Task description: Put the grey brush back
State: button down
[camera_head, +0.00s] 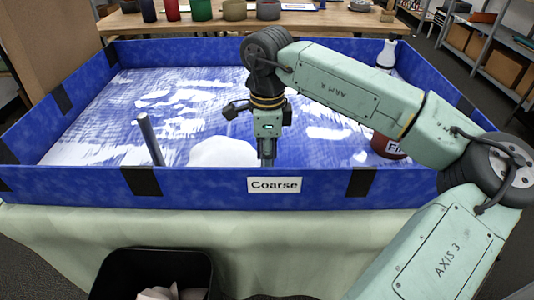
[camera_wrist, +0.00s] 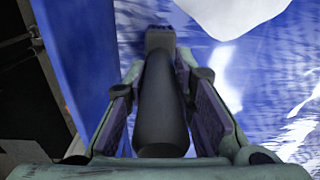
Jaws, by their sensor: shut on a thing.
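My gripper (camera_head: 267,155) points down inside the blue-walled tray, just behind its front wall (camera_head: 210,183) and above the "Coarse" label (camera_head: 275,184). In the wrist view its two fingers are closed around the dark grey handle of the brush (camera_wrist: 162,115). The front wall hides the lower end of the gripper and most of the brush in the head view. I cannot tell whether the brush touches the tray floor.
A grey rod (camera_head: 151,140) stands tilted left of my gripper. A dark red pot (camera_head: 388,146) with a partly hidden label stands at the right, behind my arm. A white bottle (camera_head: 386,55) is in the back right corner. A black bin (camera_head: 150,270) stands in front.

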jog(key=c, duration=1.4)
grip_release()
jog(key=shift+o, duration=0.2)
notch_tip(320, 180, up, 12)
jog(key=shift+r+b, duration=0.1)
jog(key=shift+b, duration=0.2)
